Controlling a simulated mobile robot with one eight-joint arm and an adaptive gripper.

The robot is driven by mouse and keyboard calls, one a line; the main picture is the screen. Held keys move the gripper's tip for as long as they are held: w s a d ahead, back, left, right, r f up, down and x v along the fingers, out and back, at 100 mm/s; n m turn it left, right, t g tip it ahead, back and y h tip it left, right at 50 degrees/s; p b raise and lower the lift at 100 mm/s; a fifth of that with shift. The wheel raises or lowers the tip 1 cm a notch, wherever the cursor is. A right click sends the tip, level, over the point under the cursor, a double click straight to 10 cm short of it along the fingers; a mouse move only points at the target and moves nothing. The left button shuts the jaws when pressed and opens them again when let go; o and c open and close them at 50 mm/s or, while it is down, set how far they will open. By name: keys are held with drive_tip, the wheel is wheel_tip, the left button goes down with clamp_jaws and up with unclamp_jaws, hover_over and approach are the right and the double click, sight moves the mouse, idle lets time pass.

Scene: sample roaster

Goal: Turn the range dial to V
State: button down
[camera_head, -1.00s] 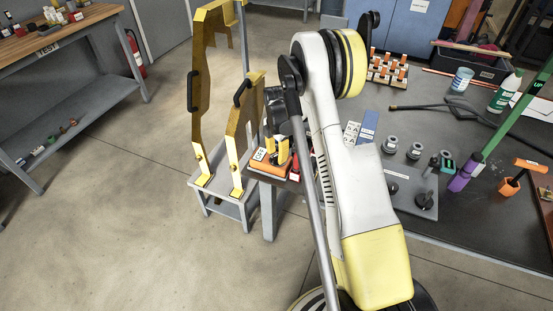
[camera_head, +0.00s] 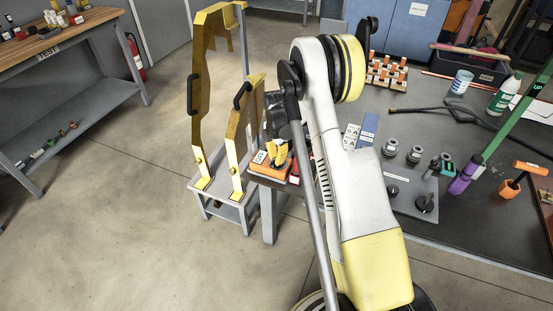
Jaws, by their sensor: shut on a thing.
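An orange meter (camera_head: 268,171) lies on the near left corner of the dark workbench, just left of my arm. White panels show on its face; their lettering is too small to read. My gripper (camera_head: 277,154) points down over it, its yellow fingers shut at the meter's face, where the range dial is. The fingers and wrist cover the dial, so its pointer and setting are hidden.
Two tall yellow panels with black handles (camera_head: 237,125) stand on a grey stand just left of the meter. A small red thing (camera_head: 294,173) is close on its right. A grey plate with black knobs (camera_head: 410,190) lies right of my arm.

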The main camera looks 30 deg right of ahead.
drive_tip(key=m, duration=0.5)
drive_tip(key=shift+w+b, duration=0.2)
drive_tip(key=shift+b, duration=0.1)
drive_tip(key=m, duration=0.6)
drive_tip(key=shift+w+d, duration=0.15)
idle(0.4)
drive_tip(key=c, duration=1.4)
unclamp_jaws()
wheel_tip(320, 180, up, 12)
